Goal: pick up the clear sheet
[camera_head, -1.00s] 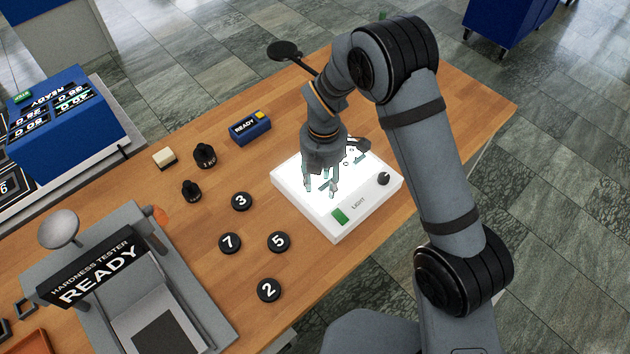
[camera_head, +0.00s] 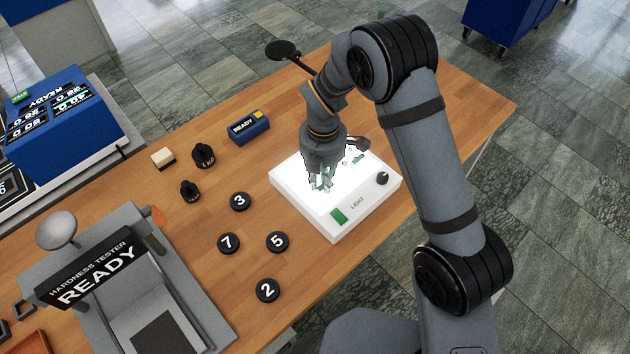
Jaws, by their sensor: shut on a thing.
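A white light box (camera_head: 300,206) with a glowing top, a green switch and a black knob stands on the wooden table. My gripper (camera_head: 321,187) points down over the left-middle part of its lit top, with its fingers close together. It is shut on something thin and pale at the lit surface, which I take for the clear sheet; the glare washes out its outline. Another small greenish clear piece (camera_head: 358,159) lies on the lit top to the right of the gripper.
Black numbered discs, such as disc 3 (camera_head: 240,201) and disc 5 (camera_head: 277,241), lie left of the box. The hardness tester (camera_head: 100,275) fills the lower left.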

